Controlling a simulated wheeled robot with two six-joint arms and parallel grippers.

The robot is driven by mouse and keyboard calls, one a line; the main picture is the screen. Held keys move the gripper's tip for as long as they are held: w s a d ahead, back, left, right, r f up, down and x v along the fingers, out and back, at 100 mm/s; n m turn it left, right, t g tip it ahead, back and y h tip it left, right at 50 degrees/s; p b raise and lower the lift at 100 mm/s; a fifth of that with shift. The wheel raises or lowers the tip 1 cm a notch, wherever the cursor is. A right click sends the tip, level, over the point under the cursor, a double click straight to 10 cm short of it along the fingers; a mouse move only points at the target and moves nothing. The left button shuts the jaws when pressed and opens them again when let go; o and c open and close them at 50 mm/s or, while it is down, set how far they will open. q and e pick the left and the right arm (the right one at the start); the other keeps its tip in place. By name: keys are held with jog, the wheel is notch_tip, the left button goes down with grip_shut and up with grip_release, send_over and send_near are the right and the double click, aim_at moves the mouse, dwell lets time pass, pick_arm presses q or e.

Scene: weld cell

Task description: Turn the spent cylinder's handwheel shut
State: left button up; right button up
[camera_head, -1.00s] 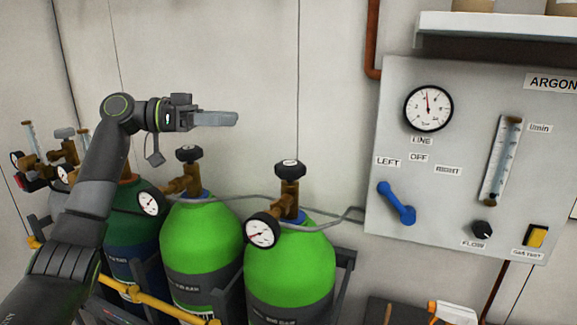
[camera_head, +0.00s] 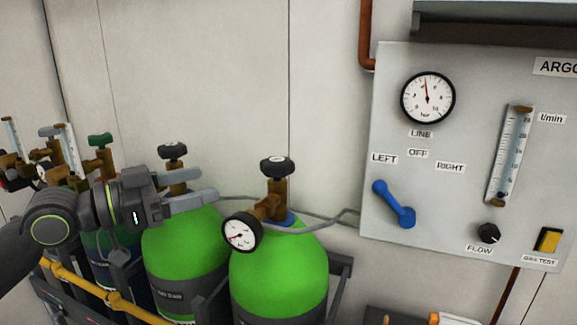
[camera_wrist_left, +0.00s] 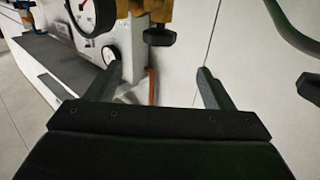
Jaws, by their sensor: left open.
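Two bright green cylinders stand side by side in the head view. The right one (camera_head: 280,268) has a brass valve with a black handwheel (camera_head: 277,166) on top and a round gauge (camera_head: 242,232). The left one (camera_head: 185,250) has its own black handwheel (camera_head: 172,151); its gauge is hidden behind my gripper. I cannot tell which is spent. My left gripper (camera_head: 203,198) is open and empty, pointing right across the left cylinder's valve, below its handwheel. In the left wrist view, a black handwheel (camera_wrist_left: 159,37) shows beyond the fingers, with nothing between them. My right gripper is out of view.
A panel at right carries a blue lever (camera_head: 395,203) slanting up toward LEFT, and a line gauge (camera_head: 428,97). A yellow bar (camera_head: 90,288) runs in front of the cylinders. Another cylinder with a green handwheel (camera_head: 100,141) stands at left. Grey hoses run behind.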

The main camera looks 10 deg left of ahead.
aim_at(285, 164)
pick_arm(q)
jog(key=p+x, duration=0.5)
jog(key=x, duration=1.2)
jog(key=shift+w+d, duration=0.1)
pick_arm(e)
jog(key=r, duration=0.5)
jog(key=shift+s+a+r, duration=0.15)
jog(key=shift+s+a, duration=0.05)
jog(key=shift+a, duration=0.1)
pick_arm(q)
jog(key=c, duration=1)
jog(key=shift+o, duration=0.2)
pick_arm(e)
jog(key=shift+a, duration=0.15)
